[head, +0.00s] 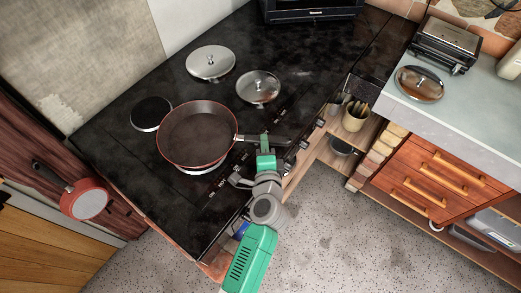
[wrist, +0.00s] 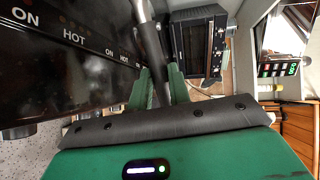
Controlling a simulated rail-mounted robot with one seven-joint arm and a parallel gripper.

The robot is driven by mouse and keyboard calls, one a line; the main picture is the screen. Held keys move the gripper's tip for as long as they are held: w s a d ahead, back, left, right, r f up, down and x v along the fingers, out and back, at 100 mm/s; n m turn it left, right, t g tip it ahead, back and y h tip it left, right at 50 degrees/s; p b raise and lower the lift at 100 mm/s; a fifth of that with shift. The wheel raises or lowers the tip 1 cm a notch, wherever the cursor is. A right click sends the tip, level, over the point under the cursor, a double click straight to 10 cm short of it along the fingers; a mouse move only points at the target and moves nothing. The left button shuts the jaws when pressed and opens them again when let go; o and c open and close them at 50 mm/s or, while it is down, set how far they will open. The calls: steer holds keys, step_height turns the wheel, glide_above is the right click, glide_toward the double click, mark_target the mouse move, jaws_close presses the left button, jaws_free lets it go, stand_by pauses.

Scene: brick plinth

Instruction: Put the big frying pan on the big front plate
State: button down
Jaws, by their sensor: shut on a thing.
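The big frying pan (head: 198,132), reddish outside with a dark inside, is over the left front part of the black stove. Its handle (head: 262,138) points right toward my arm. My gripper (head: 268,146) is shut on this handle; the wrist view shows the dark handle (wrist: 152,48) between the green fingers (wrist: 162,86). A pale rim of a plate (head: 201,171) shows under the pan's near edge; the pan hides the rest. I cannot tell whether the pan rests on it or hovers.
A bare dark plate (head: 151,113) lies left of the pan. Two lids, (head: 210,62) and (head: 258,88), lie behind it on the stove. A smaller red pan (head: 84,200) hangs at left. A counter with another lid (head: 419,84) is at right.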

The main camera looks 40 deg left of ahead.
steer(key=f, duration=0.2)
steer(key=f+b, duration=0.1)
steer(key=shift+s+a+f, duration=0.3)
steer(key=shift+s+a, duration=0.05)
steer(key=c, duration=1.3)
jaws_free()
steer(key=v, duration=1.2)
